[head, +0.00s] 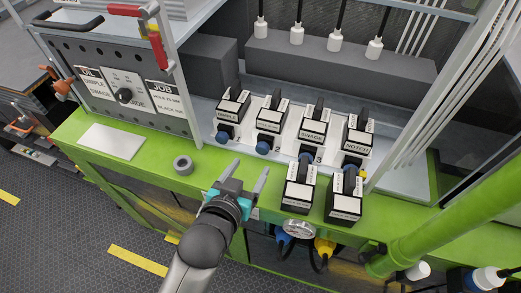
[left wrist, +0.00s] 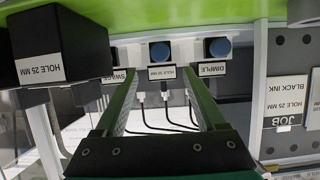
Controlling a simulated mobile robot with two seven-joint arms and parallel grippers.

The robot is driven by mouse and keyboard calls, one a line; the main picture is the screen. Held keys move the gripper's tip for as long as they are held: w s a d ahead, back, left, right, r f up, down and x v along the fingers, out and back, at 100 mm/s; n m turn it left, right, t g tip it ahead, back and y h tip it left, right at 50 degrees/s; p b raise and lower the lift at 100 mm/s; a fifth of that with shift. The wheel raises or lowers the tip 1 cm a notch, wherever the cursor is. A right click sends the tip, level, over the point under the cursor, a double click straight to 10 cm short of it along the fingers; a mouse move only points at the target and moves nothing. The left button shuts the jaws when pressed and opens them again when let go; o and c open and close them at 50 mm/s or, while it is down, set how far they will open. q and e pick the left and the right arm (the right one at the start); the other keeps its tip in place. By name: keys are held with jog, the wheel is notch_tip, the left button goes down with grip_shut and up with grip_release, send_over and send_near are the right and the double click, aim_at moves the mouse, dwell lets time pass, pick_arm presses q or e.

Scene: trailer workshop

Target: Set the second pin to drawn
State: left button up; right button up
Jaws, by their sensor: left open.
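A row of black tool blocks with white labels stands on a white rack (head: 287,139), each with a round knob-like pin low at its front. The second pin from the left (head: 263,148) is blue. The first pin (head: 225,136) is also blue and shows by the DIMPLE label (left wrist: 212,69). My left gripper (head: 250,165) is open and empty, just in front of the rack, apart from the pins. My right gripper is not in view.
Two labelled black blocks (head: 298,194) (head: 344,204) stand at the front edge, right of my gripper. A grey tape roll (head: 183,165) and a white plate (head: 112,141) lie on the green bench (head: 75,127).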

aim_at(261, 150)
pick_arm(q)
jog(key=b+x, duration=0.1)
jog(key=x, duration=0.8)
jog(key=shift+w+f, duration=0.1)
jog(key=shift+f, duration=0.05)
grip_shut()
dwell(0.4)
dwell(0.8)
